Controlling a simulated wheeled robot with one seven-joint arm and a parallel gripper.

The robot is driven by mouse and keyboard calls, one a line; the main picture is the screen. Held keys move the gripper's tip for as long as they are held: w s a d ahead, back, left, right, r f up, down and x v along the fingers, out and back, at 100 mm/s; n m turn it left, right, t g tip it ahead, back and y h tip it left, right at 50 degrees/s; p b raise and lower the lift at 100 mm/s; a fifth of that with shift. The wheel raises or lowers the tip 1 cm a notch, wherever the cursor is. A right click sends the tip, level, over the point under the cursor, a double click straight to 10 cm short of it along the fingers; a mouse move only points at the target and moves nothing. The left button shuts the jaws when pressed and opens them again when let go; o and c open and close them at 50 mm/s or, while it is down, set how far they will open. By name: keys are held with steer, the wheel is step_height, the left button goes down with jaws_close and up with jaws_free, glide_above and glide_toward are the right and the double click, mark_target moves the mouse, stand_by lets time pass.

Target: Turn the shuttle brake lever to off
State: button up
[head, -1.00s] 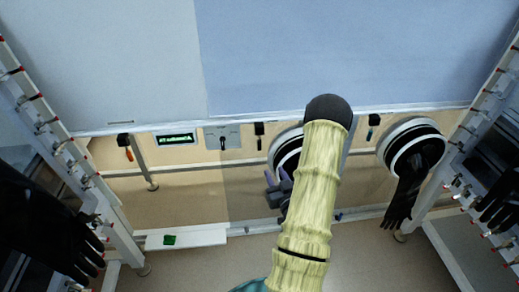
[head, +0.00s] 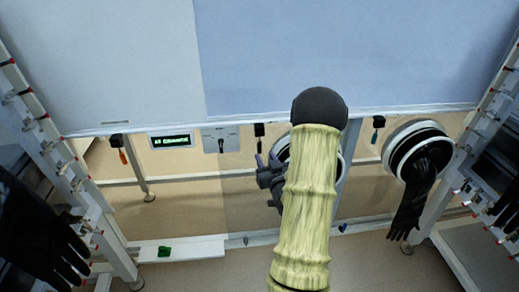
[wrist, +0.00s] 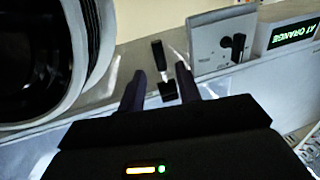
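A small grey plate with a black lever (head: 221,145) is on the panel under the hood, left of my arm; its marks are too small to read. The plate lever also shows in the wrist view (wrist: 238,46), right of my fingers. A black-handled lever (head: 259,136) hangs just right of the plate; in the wrist view its handle (wrist: 159,54) is beyond and between my fingertips. No readable label tells which is the shuttle brake lever. My gripper (head: 266,170) is open and empty, below the black-handled lever. It also shows in the wrist view (wrist: 161,84).
A lit green display (head: 171,142) is left of the plate. An orange-handled lever (head: 122,154) and a teal-handled one (head: 376,134) hang farther out. A glove port (head: 412,150) with a hanging black glove is at right. A low shelf (head: 200,248) holds a green object (head: 164,251).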

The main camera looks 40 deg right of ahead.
mark_target(260, 148)
steer(key=x, duration=0.7)
steer(key=shift+s, duration=0.1)
jaws_close()
